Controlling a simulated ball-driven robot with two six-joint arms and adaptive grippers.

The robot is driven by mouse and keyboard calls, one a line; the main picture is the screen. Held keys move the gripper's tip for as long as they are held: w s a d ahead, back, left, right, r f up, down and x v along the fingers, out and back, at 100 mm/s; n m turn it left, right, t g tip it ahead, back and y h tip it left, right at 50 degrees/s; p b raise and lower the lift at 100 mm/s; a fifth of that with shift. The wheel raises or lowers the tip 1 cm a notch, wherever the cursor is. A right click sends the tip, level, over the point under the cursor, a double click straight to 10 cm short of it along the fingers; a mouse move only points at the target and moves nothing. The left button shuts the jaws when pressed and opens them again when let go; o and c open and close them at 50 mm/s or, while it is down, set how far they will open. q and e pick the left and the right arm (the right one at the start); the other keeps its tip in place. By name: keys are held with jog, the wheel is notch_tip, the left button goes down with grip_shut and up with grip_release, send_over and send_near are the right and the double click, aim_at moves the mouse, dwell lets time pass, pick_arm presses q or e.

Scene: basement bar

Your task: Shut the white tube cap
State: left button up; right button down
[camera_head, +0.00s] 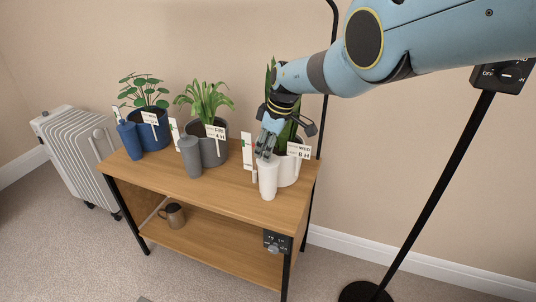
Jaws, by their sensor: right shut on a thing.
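A white tube (268,182) stands upright on the wooden table top (230,192), near its right end. My right gripper (266,152) reaches down from the upper right. Its fingers are at the top of the white tube and shut on it, at the cap. The cap itself is mostly hidden by the fingers, so its position cannot be made out. My left gripper is not in view.
A grey tube (189,157) and a blue tube (130,140) stand further left, in front of potted plants in a grey pot (213,150) and a blue pot (152,131). A white pot (289,170) is right behind the white tube. A mug (173,215) sits on the lower shelf.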

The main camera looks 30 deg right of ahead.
jog(key=shift+a+f, duration=0.1)
jog(key=shift+a, duration=0.05)
dwell(0.3)
jog(key=c, duration=1.2)
grip_release()
jog(key=shift+o, duration=0.2)
